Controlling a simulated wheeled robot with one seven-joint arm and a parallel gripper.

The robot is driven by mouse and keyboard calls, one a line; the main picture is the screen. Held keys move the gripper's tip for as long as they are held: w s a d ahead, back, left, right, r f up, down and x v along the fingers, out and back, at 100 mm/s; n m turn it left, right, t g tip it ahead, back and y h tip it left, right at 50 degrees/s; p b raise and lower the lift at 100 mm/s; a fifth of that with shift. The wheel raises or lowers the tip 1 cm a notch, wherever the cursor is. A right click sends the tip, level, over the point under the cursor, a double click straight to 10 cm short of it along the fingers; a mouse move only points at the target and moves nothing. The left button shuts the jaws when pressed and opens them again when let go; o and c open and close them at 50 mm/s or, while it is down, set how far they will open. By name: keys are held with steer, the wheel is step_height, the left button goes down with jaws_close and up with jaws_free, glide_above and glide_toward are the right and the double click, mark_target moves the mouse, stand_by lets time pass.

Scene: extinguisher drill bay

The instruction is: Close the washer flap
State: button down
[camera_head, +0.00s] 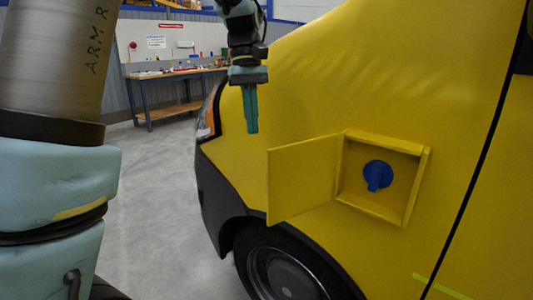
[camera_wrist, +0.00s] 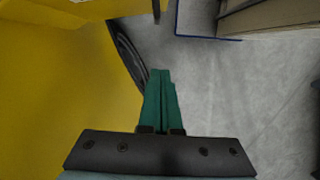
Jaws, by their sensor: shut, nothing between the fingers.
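The washer flap (camera_head: 304,178) is a yellow square panel on the yellow vehicle's side. It stands open, swung out to the left of its recess. Inside the recess box (camera_head: 408,190) is a blue cap (camera_head: 377,175). My gripper (camera_head: 251,128) points down, up and to the left of the flap and apart from it in the head view. Its green fingers are together and empty. In the wrist view my gripper (camera_wrist: 161,76) is over the floor beside the yellow body. A yellow edge shows at the top left there, but I cannot tell whether it is the flap.
The yellow vehicle (camera_head: 440,70) fills the right side, with a front wheel (camera_head: 285,272) below the flap. A workbench (camera_head: 175,77) with tools stands at the back wall. Grey floor (camera_head: 160,210) lies clear left of the vehicle.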

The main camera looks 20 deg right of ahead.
mark_target(298, 176)
steer(key=s+f+p, duration=0.3)
steer(key=s+f, duration=0.3)
steer(key=f, duration=0.3)
steer(key=shift+d, duration=0.4)
steer(key=shift+s, duration=0.1)
